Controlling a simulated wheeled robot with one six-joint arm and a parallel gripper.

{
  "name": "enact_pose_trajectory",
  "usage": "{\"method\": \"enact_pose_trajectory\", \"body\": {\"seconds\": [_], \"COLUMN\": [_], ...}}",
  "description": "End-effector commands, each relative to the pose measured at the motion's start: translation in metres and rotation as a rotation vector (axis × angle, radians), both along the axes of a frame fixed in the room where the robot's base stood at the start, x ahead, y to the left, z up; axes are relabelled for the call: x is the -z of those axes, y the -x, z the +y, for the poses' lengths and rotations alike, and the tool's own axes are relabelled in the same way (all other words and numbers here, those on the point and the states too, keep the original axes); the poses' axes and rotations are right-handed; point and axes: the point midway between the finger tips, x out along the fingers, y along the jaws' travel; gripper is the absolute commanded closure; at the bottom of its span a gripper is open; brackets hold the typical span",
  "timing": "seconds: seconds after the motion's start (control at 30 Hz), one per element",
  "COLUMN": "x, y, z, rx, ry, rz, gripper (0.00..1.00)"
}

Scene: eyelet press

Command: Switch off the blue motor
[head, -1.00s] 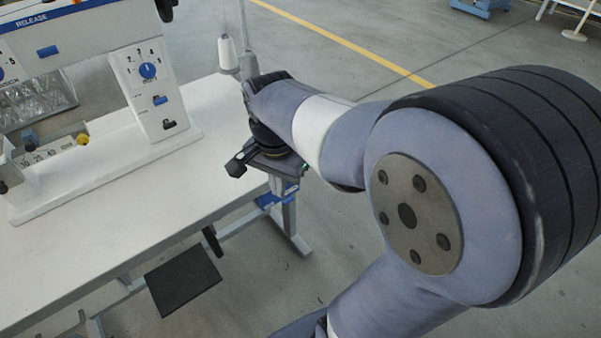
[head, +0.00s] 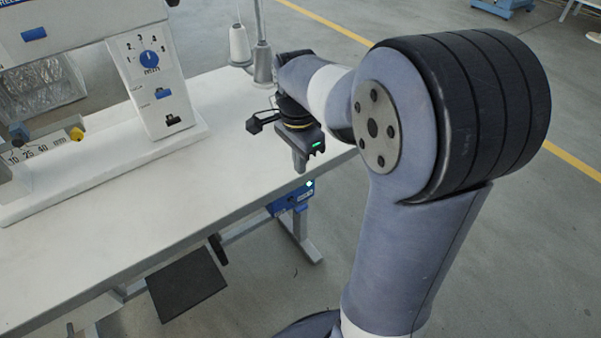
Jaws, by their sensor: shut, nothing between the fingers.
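The blue motor (head: 290,203) is a small blue box under the right end of the white table. My gripper (head: 300,167) points down just above the motor in the picture, near the table's front right edge. Its fingers are shut with nothing between them, and it appears apart from the motor. The gripper does not cover the lamp.
The white table (head: 120,240) carries the press (head: 150,85) with a blue dial and switches. A table leg (head: 300,235) stands below the motor.

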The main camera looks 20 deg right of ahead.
Motion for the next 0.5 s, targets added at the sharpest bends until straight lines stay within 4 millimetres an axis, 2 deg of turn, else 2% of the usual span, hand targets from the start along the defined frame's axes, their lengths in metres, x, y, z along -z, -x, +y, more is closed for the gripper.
{"method": "enact_pose_trajectory", "body": {"seconds": [0.03,0.3,0.5], "x": [0.012,0.071,0.105], "y": [0.001,0.004,0.005], "z": [0.000,-0.001,-0.002], "rx": [0.000,0.000,0.000], "ry": [0.000,0.001,0.000], "rz": [0.005,0.005,0.004], "gripper": [1.00,1.00,1.00]}}
